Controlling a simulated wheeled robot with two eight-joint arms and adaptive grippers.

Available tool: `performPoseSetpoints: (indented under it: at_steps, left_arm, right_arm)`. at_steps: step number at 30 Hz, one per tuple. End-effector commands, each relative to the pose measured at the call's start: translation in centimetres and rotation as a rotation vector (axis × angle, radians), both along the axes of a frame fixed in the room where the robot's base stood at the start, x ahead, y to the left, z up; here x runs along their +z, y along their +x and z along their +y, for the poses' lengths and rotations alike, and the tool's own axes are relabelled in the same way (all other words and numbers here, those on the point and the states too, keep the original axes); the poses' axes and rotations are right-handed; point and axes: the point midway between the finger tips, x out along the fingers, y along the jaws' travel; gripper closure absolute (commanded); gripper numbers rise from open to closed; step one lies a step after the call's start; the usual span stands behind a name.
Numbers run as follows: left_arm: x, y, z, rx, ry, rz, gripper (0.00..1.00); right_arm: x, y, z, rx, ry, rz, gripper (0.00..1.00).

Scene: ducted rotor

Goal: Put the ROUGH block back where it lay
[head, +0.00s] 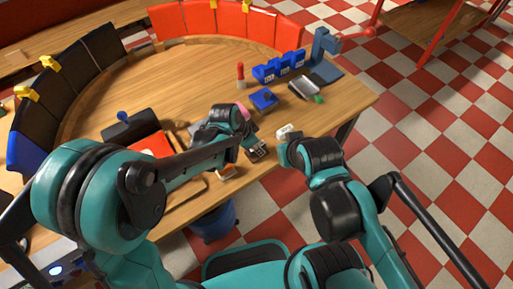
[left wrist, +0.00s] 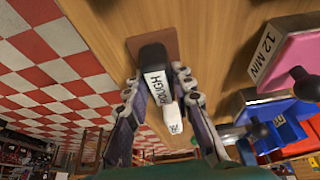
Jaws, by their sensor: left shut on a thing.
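My left gripper (left wrist: 152,105) is shut on the ROUGH block (left wrist: 158,88), which has a white lettered face and a black end. The fingers lie along both sides of it. Its black end overlaps a brown patch (left wrist: 150,40) on the wooden table in the left wrist view; whether they touch, I cannot tell. In the head view my left gripper (head: 256,151) is over the table's near right edge, and the block in it is not clear. My right gripper (head: 287,133) is beside it to the right; its fingers are too small to read.
A pink 12 MIN piece (left wrist: 285,48) and blue trays (left wrist: 290,130) are right of the gripper in the left wrist view. In the head view, a blue rack (head: 280,68) and a red-topped item (head: 240,74) stand farther back. The table's (head: 190,75) middle is clear.

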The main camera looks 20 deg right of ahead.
Motion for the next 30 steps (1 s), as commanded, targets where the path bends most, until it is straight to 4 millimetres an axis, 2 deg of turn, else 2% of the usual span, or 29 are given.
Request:
performPoseSetpoints:
  at_steps: [10, 11, 13, 23, 26, 30]
  left_arm:
    - [-0.4, 0.0, 0.0, 0.000, 0.000, 0.000, 1.00]
    - [-0.4, 0.0, 0.0, 0.000, 0.000, 0.000, 0.74]
    - [-0.3, 0.0, 0.0, 0.000, 0.000, 0.000, 0.56]
    - [-0.1, 0.0, 0.0, 0.000, 0.000, 0.000, 0.56]
    - [0.7, 0.0, 0.2, 0.001, 0.000, 0.000, 0.56]
    - [3.2, -0.4, 1.2, 0.003, 0.000, 0.000, 0.56]
  right_arm:
    - [-0.3, 0.0, 0.0, 0.000, 0.000, 0.000, 1.00]
    - [-0.3, 0.0, 0.0, 0.000, 0.000, 0.000, 1.00]
    - [-0.2, 0.0, 0.0, 0.000, 0.000, 0.000, 1.00]
    - [0.0, 0.0, 0.0, 0.000, 0.000, 0.000, 1.00]
    - [0.5, 0.0, 0.0, 0.000, 0.000, 0.000, 1.00]
    - [1.5, 0.0, 0.0, 0.000, 0.000, 0.000, 1.00]
